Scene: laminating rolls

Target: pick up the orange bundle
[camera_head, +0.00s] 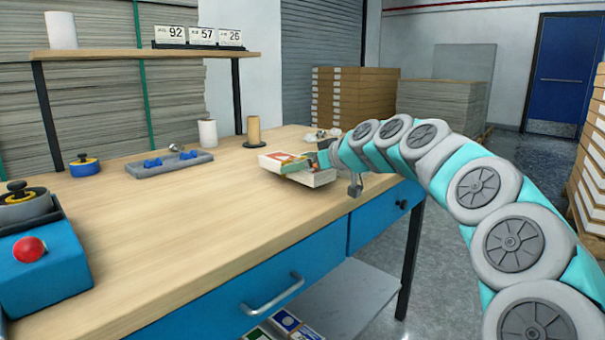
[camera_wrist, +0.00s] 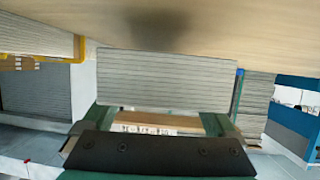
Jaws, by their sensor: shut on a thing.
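The orange bundle (camera_head: 286,160), a flat stack with an orange and green top, is at the right part of the workbench. My gripper (camera_head: 318,162) is at its right end, partly hidden by my arm. In the wrist view my gripper's two green fingers (camera_wrist: 163,118) stand on either side of a pale block with fine page-like lines (camera_wrist: 168,80), and the gripper is shut on the bundle. A pale block (camera_head: 314,178) shows just below and right of the bundle. Whether the bundle touches the bench cannot be told.
A tan roll (camera_head: 254,131) and a white roll (camera_head: 207,133) stand behind the bundle. A grey tray (camera_head: 170,164) with blue parts lies left of them. A blue machine with a red button (camera_head: 30,249) is at the front left. The bench (camera_head: 190,220) is clear in front.

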